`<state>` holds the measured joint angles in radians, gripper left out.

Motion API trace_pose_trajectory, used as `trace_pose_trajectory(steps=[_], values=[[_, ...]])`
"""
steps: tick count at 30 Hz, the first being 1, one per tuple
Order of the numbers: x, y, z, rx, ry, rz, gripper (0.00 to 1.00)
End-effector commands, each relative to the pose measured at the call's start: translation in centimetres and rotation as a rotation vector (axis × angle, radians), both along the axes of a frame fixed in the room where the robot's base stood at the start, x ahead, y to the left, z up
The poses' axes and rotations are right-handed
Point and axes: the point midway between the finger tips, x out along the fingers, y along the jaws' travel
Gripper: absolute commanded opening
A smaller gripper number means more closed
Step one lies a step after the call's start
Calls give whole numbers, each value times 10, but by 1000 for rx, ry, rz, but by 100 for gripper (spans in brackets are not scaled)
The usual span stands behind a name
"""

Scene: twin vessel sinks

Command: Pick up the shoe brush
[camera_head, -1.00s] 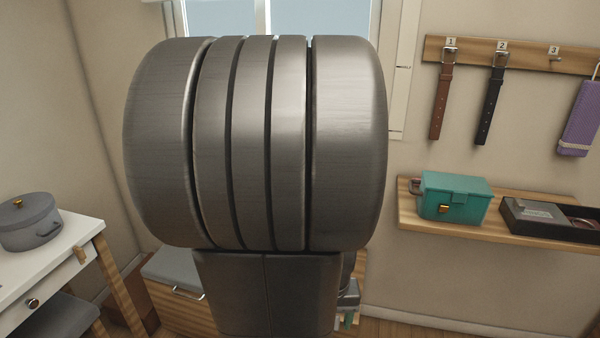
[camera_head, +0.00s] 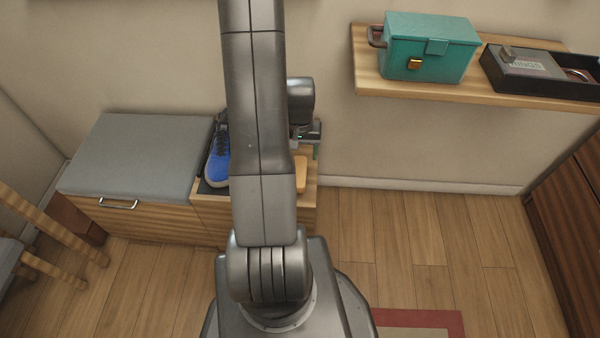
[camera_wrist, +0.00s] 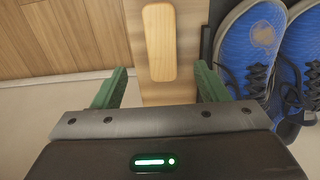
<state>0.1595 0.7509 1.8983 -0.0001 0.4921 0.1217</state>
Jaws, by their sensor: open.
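The shoe brush shows its light wooden back in the wrist view (camera_wrist: 160,42), lying on a wooden bench top. In the head view the brush (camera_head: 301,174) is partly hidden behind my arm. My gripper (camera_wrist: 160,84) is open, with green fingers apart on either side of the brush's line. The brush lies a little ahead of the fingertips, and nothing is between the fingers except bench surface and the brush's near end.
Blue shoes (camera_wrist: 248,40) stand on a dark tray beside the brush; one shoe (camera_head: 217,160) also shows in the head view. A grey cushioned bench (camera_head: 140,150) is at left. A shelf (camera_head: 440,92) holds a teal box (camera_head: 430,45) and a black tray (camera_head: 545,75).

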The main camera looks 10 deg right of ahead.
Motion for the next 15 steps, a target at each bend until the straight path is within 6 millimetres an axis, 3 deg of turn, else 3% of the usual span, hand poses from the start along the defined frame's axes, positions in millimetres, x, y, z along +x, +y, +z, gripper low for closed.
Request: trace_pose_trajectory(steps=[1, 6, 15], values=[[-1, 0, -14, 1, 6, 0, 67], [0, 0, -41, 1, 4, 1, 67], [0, 1, -64, 1, 2, 1, 67]])
